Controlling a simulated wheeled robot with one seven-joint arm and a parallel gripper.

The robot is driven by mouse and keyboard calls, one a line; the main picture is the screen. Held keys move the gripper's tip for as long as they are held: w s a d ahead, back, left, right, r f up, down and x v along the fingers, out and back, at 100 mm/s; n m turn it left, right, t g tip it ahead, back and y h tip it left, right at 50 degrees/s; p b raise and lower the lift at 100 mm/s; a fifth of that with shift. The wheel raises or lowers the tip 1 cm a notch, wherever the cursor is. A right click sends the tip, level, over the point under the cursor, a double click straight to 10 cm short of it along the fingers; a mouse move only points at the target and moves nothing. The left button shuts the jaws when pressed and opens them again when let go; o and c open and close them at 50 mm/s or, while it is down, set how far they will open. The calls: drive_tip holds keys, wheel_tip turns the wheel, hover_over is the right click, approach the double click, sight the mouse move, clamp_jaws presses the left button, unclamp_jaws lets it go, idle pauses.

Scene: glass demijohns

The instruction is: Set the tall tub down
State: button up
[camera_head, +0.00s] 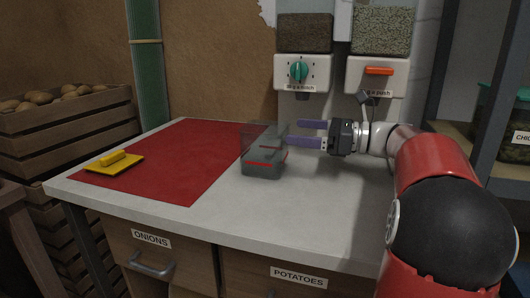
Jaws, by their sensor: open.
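A grey, partly see-through tub (262,167) with a red band stands upright on the white countertop, at the right edge of the red mat. My gripper (303,133) reaches in from the right, level with the upper part of the tub. Its two purple fingers are apart, pointing left, with their tips close to the tub's right side. Nothing shows between the fingers. Whether a fingertip touches the tub cannot be told.
A yellow block on a yellow plate (114,162) lies on the red mat (187,160). Two wall dispensers, one with a green knob (298,71) and one with an orange lever (379,71), hang behind the counter. The countertop's front (300,212) is clear.

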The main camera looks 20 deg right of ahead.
approach(246, 127)
drive_tip(key=x, duration=0.5)
drive_tip(key=shift+w+a+f, duration=0.1)
drive_tip(key=shift+w, duration=0.05)
drive_tip(key=c, duration=1.1)
